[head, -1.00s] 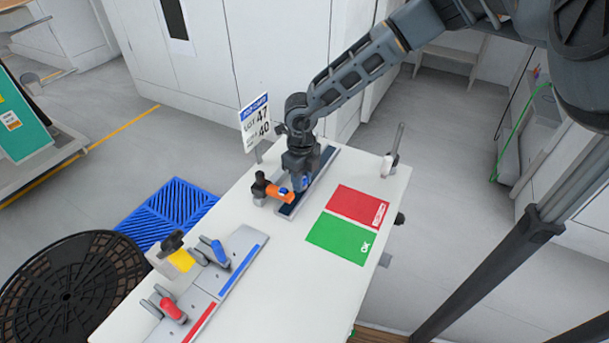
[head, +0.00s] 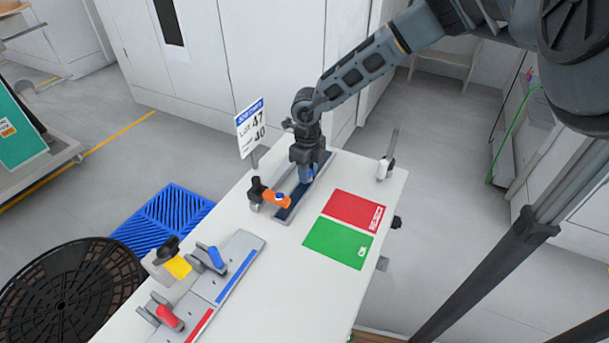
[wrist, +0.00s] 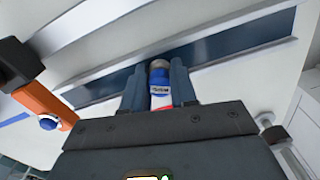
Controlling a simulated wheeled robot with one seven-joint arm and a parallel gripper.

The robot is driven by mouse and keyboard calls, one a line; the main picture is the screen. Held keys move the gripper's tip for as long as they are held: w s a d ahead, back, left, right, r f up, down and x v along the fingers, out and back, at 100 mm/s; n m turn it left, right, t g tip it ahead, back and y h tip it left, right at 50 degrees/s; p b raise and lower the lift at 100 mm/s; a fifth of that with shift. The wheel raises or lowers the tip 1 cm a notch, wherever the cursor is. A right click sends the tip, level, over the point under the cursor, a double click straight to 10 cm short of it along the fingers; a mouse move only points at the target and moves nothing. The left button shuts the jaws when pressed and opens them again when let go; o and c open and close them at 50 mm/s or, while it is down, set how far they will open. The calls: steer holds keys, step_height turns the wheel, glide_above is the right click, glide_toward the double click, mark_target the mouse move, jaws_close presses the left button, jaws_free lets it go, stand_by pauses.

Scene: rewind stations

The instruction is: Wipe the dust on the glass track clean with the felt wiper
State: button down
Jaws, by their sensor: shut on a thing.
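The glass track (head: 288,212) is a long dark blue strip with a pale grey rim, lying on the white bench; it also crosses the wrist view (wrist: 225,48). My gripper (head: 308,176) is over the track, somewhat past its middle towards the far end. In the wrist view its two fingers (wrist: 160,88) are shut on the felt wiper (wrist: 160,86), a small piece with blue, white and red bands and a grey end. The wiper is upright at the track; whether its felt touches the glass is hidden. I cannot make out any dust.
Red (head: 355,209) and green (head: 338,243) mats lie right of the track. A grey fixture with blue and red levers (head: 232,267) is at the front left.

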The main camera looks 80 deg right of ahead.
mark_target(298, 194)
steer(key=shift+s+d, duration=0.2)
steer(key=shift+d, duration=0.7)
steer(key=shift+s+d, duration=0.25)
steer(key=shift+d, duration=0.7)
steer(key=shift+s+d, duration=0.2)
steer(key=shift+d, duration=0.7)
steer(key=shift+s+d+f+b, duration=0.1)
steer(key=shift+s+d+b, duration=0.15)
steer(key=shift+d, duration=0.65)
steer(key=shift+s+d+b, duration=0.1)
steer(key=shift+s+d, duration=0.1)
steer(key=shift+d, duration=0.75)
steer(key=shift+p, duration=0.35)
